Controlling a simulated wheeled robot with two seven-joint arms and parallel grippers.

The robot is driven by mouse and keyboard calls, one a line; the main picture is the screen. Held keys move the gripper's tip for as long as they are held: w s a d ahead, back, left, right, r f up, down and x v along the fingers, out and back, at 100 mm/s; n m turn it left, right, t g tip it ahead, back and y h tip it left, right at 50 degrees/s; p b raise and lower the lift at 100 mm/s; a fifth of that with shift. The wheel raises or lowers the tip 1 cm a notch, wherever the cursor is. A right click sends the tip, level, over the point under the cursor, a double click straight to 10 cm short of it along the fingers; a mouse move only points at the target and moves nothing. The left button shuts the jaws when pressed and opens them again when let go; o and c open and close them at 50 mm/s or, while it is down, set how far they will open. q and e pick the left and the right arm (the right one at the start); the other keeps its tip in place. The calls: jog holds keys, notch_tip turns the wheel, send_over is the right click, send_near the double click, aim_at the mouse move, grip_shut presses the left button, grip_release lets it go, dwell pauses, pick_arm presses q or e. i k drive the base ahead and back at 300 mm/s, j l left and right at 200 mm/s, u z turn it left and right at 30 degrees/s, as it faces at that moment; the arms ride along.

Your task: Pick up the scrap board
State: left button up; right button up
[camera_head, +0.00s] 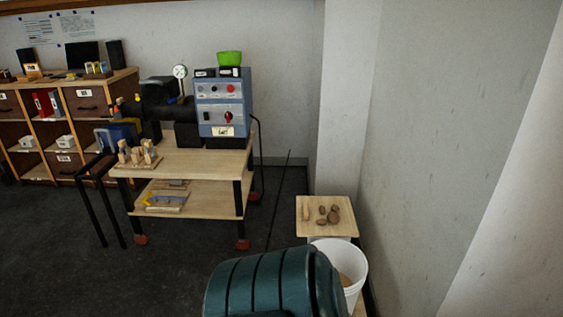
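A light square wooden board (311,229) is at the lower right, close to the wall. Several small brown pieces lie on it. It seems to be the scrap board, but I cannot tell for certain. Its support is mostly hidden behind a white bucket. Neither of my grippers is in view.
A white bucket (356,262) stands just in front of the board. A large dark teal ribbed thing (270,283) fills the bottom centre. A wooden cart (205,164) carries a grey-blue machine (222,102). Shelves (100,112) stand at the left. Dark floor (60,260) at the left front is clear.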

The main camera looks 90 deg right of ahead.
aim_at(325, 212)
jog(key=i+j, duration=0.4)
jog(key=z, duration=3.25)
